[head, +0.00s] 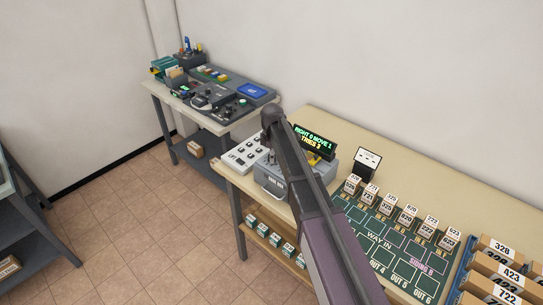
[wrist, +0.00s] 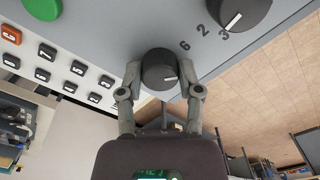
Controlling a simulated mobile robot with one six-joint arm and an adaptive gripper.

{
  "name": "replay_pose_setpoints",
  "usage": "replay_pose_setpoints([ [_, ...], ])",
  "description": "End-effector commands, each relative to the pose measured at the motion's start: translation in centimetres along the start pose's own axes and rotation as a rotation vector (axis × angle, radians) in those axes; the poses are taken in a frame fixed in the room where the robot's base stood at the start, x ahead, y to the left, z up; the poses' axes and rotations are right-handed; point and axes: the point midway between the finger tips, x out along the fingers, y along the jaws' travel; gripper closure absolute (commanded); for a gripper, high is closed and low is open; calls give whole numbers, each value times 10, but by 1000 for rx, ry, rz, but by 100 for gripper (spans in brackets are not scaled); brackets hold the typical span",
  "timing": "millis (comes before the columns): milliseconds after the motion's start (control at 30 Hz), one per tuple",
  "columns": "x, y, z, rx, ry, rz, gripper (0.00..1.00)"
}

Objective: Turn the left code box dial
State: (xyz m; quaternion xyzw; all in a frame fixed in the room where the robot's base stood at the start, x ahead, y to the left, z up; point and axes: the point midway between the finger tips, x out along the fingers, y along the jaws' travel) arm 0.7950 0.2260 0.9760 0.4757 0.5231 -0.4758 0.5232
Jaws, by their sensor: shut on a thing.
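The code box (head: 283,181) is a grey case on the near table, with a display (head: 315,141) reading "RIGHT 0 MOVE 1" and "TRIES 3". In the wrist view my gripper (wrist: 160,85) is shut on a round black dial (wrist: 159,66), one finger on each side. This dial is the one nearer the button panel, so it appears to be the left dial. Its white pointer line points right. The digit 6 shows beside it. A second black dial (wrist: 246,14) stands apart to the upper right, near the digits 2 and 3. My arm hides part of the box in the head view.
A white button panel (head: 243,155) stands just left of the box; its red and black buttons also show in the wrist view (wrist: 75,75). Numbered blocks stand on a green mat (head: 392,238) to the right. A control desk (head: 212,92) stands behind. Tiled floor lies open left.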

Motion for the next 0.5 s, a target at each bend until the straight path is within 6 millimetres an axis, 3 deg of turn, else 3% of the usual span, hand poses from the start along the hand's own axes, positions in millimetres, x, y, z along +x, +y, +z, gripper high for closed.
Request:
replay_pose_setpoints([
  [500,0,2,0,489,3,3,100],
])
